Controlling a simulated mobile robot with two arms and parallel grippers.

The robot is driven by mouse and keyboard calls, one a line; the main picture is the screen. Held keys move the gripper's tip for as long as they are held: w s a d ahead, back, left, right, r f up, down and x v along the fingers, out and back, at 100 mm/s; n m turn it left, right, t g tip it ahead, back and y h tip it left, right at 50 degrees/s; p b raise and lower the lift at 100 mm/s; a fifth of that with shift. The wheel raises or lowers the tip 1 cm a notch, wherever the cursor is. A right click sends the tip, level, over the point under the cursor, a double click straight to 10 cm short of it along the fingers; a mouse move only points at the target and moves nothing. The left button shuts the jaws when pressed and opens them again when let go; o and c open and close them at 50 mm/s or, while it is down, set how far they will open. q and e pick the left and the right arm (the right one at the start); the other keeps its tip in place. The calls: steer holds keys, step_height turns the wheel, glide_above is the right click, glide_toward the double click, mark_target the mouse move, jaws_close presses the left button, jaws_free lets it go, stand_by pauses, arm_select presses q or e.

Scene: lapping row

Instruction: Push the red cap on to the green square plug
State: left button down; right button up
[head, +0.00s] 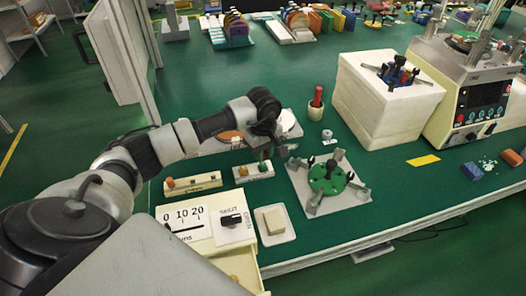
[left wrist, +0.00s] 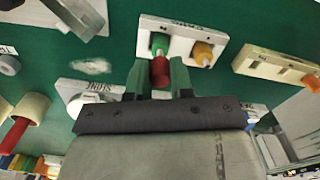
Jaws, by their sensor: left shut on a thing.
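My left gripper (left wrist: 160,76) is shut on the red cap (left wrist: 160,72), which shows between its two fingers in the left wrist view. The green plug (left wrist: 159,42) stands on a white labelled block (left wrist: 181,26), right beside the cap's far end in that view. I cannot tell whether cap and plug touch or overlap. An orange plug (left wrist: 203,54) stands on the same block. In the head view the left gripper (head: 276,152) is low over the block (head: 253,173), and the cap cannot be made out there. My right gripper is not in view.
A pale block with small pegs (head: 193,184) lies to the left. A white plate with a green disc and posts (head: 328,180) stands close on the right. A small tray with a beige block (head: 274,222) and a printed scale card (head: 184,224) lie in front.

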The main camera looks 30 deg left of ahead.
arm_select(q)
steer(key=shift+f+b, duration=1)
steer(key=shift+f, duration=0.2)
steer(key=c, duration=0.9)
jaws_free()
step_height(320, 180, up, 11)
steer(key=shift+f+b, duration=0.1)
steer(key=shift+b, duration=0.25)
